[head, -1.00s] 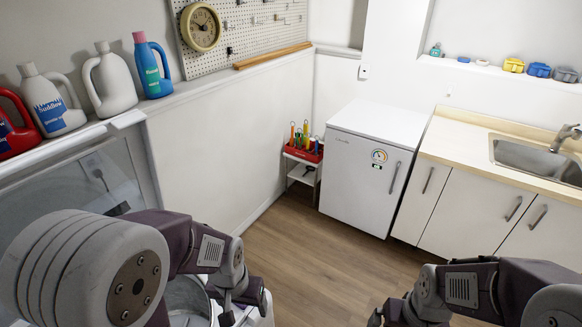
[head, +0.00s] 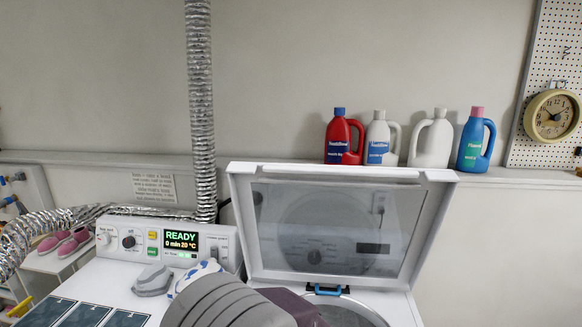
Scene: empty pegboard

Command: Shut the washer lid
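The washer's white lid (head: 343,175) stands open, raised nearly upright, with a large glass pane (head: 325,232) in its frame. Below it, part of the round drum opening (head: 345,312) of the washer shows at the bottom edge. A small blue and black piece (head: 328,290) sits at the lid's lower edge, by the opening; I cannot tell exactly what it is. My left arm crosses the bottom middle and covers part of the washer. Neither of my gripper's fingertips shows in this view.
A control panel (head: 160,242) reading READY is left of the lid. A grey cloth (head: 153,281) and a blue-white one (head: 196,272) lie before it. Several detergent bottles (head: 432,140) line the ledge behind. A foil duct (head: 200,110) rises beside the lid.

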